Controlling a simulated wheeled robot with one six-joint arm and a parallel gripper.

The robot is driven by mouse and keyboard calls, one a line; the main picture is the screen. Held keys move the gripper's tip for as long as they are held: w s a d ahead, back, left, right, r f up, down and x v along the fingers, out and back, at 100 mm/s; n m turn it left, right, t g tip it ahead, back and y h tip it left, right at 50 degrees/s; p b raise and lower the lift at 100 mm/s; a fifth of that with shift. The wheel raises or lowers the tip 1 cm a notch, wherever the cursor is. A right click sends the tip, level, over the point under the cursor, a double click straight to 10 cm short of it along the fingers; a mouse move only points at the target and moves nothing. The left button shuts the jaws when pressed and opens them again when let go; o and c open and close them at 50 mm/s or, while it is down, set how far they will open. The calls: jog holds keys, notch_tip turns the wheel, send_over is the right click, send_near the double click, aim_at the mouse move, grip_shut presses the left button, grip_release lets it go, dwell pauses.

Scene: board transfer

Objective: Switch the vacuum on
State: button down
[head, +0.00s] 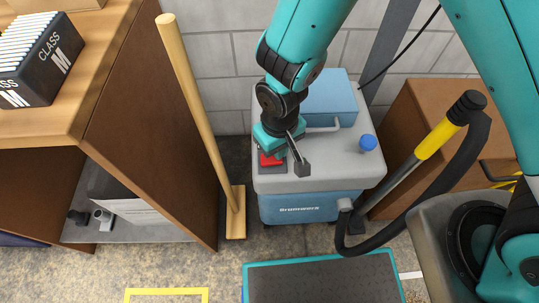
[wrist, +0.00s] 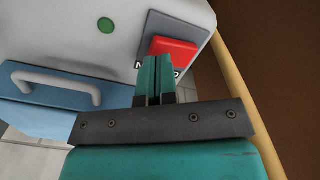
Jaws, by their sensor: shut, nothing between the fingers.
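The vacuum (head: 333,180) is a grey and blue box on the floor by the wall, with a hose. Its red switch (head: 272,161) sits on a dark plate at the top's left front. In the wrist view the red switch (wrist: 174,48) is just beyond my fingertips, its lower left edge partly covered by them. Lettering beside it is mostly hidden. A round green spot (wrist: 105,25) shows on the grey top. My gripper (head: 268,150) is shut and empty, right over the switch; it also shows in the wrist view (wrist: 156,62). I cannot tell whether it touches.
A wooden pole on a foot (head: 198,115) stands close left of the vacuum, beside a brown cabinet (head: 165,120). The vacuum's black hose and yellow-gripped wand (head: 437,138) are on the right. A dark teal-edged platform (head: 325,280) lies in front.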

jog(key=shift+f+b, duration=0.55)
jog(key=shift+f, duration=0.3)
dwell(0.3)
notch_tip(320, 180, up, 7)
jog(key=p, duration=0.6)
jog(key=shift+r+p, duration=0.1)
jog(key=shift+p, duration=0.25)
